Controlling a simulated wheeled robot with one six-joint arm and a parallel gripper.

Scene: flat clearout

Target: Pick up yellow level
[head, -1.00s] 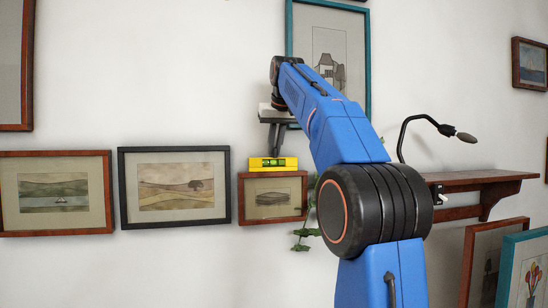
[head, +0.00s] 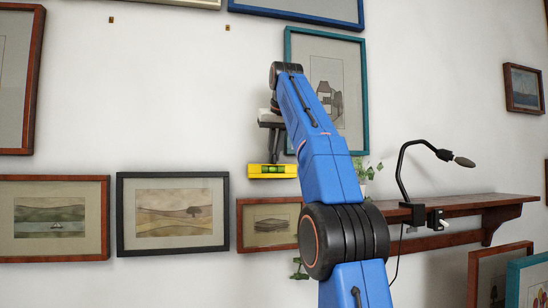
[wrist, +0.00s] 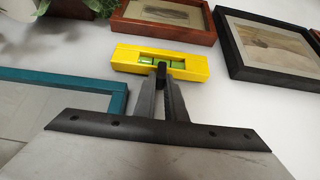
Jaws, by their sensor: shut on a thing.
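The yellow level (head: 272,171) has a green vial in its middle and is roughly horizontal. In the head view it is in front of the wall, above the small brown-framed picture and apart from it. My gripper (head: 275,158) is shut on the level from above; the arm partly hides the fingers. In the wrist view the level (wrist: 160,61) lies across the tips of my gripper (wrist: 161,72), which are close together at its vial window.
The small brown-framed picture (head: 241,226) hangs just below, a black-framed picture (head: 121,215) to its left. A teal-framed picture (head: 364,95) hangs behind my arm. At right is a wooden shelf (head: 470,202) with a clamped black lamp (head: 402,160) and a plant (head: 362,172).

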